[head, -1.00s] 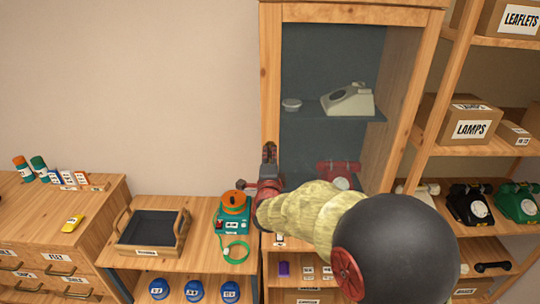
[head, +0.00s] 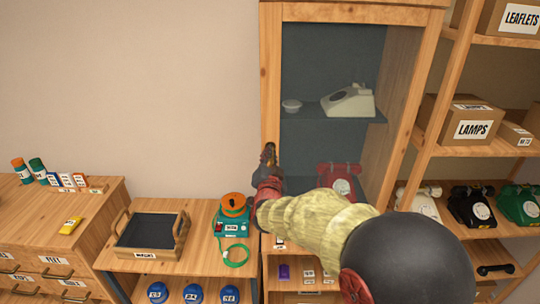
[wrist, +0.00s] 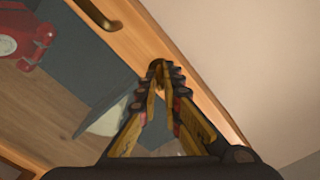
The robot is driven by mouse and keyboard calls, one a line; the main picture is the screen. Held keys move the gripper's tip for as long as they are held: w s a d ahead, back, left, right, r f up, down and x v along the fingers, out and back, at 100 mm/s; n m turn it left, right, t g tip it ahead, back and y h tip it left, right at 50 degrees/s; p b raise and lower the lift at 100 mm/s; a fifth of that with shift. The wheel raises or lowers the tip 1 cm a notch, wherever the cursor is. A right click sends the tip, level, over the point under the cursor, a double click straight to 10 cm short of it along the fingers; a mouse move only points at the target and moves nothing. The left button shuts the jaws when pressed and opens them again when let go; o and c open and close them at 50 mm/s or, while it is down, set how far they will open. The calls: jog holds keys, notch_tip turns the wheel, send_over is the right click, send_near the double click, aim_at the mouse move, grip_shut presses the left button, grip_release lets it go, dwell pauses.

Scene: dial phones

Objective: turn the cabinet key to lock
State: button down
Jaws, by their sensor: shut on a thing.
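The display cabinet (head: 270,80) stands upright with a wooden frame and a dark glazed front. My gripper (head: 269,152) is at the cabinet's left frame post, about mid-height. In the wrist view my gripper (wrist: 158,75) has its fingertips closed together at the wooden door frame (wrist: 198,92). They are shut on the small brass key (wrist: 157,65), which is mostly hidden between the tips. How far the key is turned, and the lock behind it, cannot be seen. A brass handle (wrist: 95,14) shows on the frame in the wrist view.
Inside the cabinet are a cream phone (head: 350,101) and a red phone (head: 338,178). A teal device with an orange top (head: 233,215) and a tray (head: 150,235) sit at lower left. Shelves with boxes (head: 473,120) and phones stand close on the right. The wall at left is clear.

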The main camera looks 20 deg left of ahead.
jog(key=shift+f+n+p, duration=0.1)
jog(key=shift+n+p, duration=1.05)
jog(key=shift+n, duration=2.55)
jog(key=c, duration=2)
grip_release()
jog(key=shift+s, duration=0.1)
jog(key=v, duration=1.2)
